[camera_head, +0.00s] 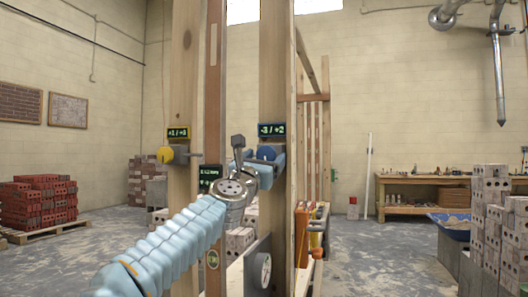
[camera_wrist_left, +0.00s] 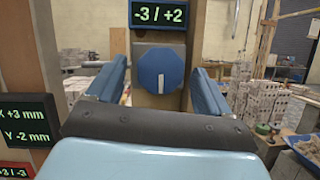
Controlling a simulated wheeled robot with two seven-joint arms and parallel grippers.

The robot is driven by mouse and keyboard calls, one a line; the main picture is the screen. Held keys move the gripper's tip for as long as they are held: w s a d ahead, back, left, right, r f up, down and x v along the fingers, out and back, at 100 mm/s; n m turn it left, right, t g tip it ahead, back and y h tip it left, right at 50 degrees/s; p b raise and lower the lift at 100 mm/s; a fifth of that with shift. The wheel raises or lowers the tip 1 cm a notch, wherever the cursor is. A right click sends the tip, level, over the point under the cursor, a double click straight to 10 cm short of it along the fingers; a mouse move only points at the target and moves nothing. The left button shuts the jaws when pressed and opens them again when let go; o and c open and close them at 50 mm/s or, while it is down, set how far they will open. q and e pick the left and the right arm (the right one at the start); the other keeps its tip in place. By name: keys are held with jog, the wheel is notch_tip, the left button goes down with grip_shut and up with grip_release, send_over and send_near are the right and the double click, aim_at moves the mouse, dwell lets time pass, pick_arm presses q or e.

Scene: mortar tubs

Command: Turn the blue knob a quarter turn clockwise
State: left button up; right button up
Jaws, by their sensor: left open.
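The blue knob (camera_head: 266,153) sits on a grey block on the right wooden post, just under a small display reading -3 / +2 (camera_head: 271,129). In the left wrist view the knob (camera_wrist_left: 160,68) is a blue many-sided disc with a white mark pointing down. My left gripper (camera_head: 258,160) is in front of the knob in the head view. In the wrist view the open blue fingers of my left gripper (camera_wrist_left: 160,74) stand on either side of the knob, with gaps showing between. My right gripper is out of view.
A yellow knob (camera_head: 166,154) is on the left post under another display (camera_head: 178,132). A dark display (camera_wrist_left: 26,120) with X and Y readings stands left in the wrist view. A round white dial (camera_head: 262,270) is lower on the frame. Red bricks (camera_head: 38,203) are far left.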

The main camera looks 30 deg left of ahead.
pick_arm(q)
jog(key=shift+w, duration=0.15)
jog(key=shift+c, duration=0.3)
jog(key=c, duration=1)
jog(key=shift+a+m, duration=0.1)
jog(key=shift+m, duration=0.2)
